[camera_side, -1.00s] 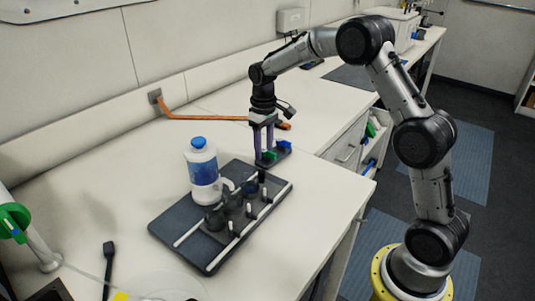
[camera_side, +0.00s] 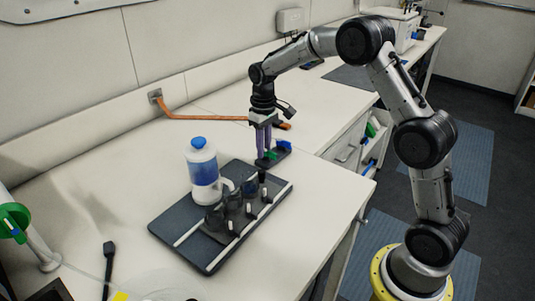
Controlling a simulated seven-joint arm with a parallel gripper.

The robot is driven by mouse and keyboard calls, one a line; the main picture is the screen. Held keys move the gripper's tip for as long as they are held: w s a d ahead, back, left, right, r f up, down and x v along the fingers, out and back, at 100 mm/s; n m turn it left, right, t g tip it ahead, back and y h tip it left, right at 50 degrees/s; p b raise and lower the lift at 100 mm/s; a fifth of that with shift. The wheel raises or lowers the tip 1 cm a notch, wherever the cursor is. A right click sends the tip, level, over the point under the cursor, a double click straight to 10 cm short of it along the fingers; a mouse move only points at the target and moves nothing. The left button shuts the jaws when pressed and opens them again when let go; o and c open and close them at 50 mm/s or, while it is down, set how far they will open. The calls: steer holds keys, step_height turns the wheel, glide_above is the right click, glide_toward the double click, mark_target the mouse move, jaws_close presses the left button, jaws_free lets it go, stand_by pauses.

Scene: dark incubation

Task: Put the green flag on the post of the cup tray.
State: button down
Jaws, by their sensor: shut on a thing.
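The green flag (camera_side: 270,155) is small and sits low between the fingertips of my gripper (camera_side: 264,154), which is shut on it. The fingers point straight down, at a small dark holder (camera_side: 263,163) behind the cup tray. Whether the flag is still touching the holder is too small to tell. The cup tray (camera_side: 166,227) is a dark board with white rails, on the bench in front of my gripper. Several smoky cups (camera_side: 234,205) stand on it, with short white-topped posts (camera_side: 249,209) along their right side.
A blue flag (camera_side: 284,146) stands on the holder, just right of my gripper. A white and blue bottle (camera_side: 203,172) with a blue cap stands on the tray's left side, close to the cups. An orange cable (camera_side: 205,118) runs behind.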

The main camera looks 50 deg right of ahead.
steer(key=shift+r, duration=0.1)
steer(key=shift+r, duration=1.65)
steer(key=shift+n, duration=0.9)
steer(key=s+a, duration=0.1)
steer(key=a, duration=0.1)
steer(key=s+a+r, duration=0.1)
steer(key=s+a, duration=0.1)
steer(key=a, duration=0.1)
steer(key=s+a+r, duration=0.1)
steer(key=s+a, duration=0.1)
steer(key=a, duration=0.1)
steer(key=shift+r, duration=0.1)
steer(key=shift+n, duration=0.8)
steer(key=s+a, duration=0.2)
steer(key=s+a+r, duration=0.1)
steer(key=s+a, duration=0.2)
steer(key=shift+s+a, duration=0.2)
steer(key=shift+s, duration=0.15)
steer(key=shift+s+a+f, duration=0.1)
steer(key=shift+s+a, duration=0.05)
steer(key=shift+s, duration=0.1)
steer(key=shift+f, duration=1.35)
steer(key=shift+f, duration=1.05)
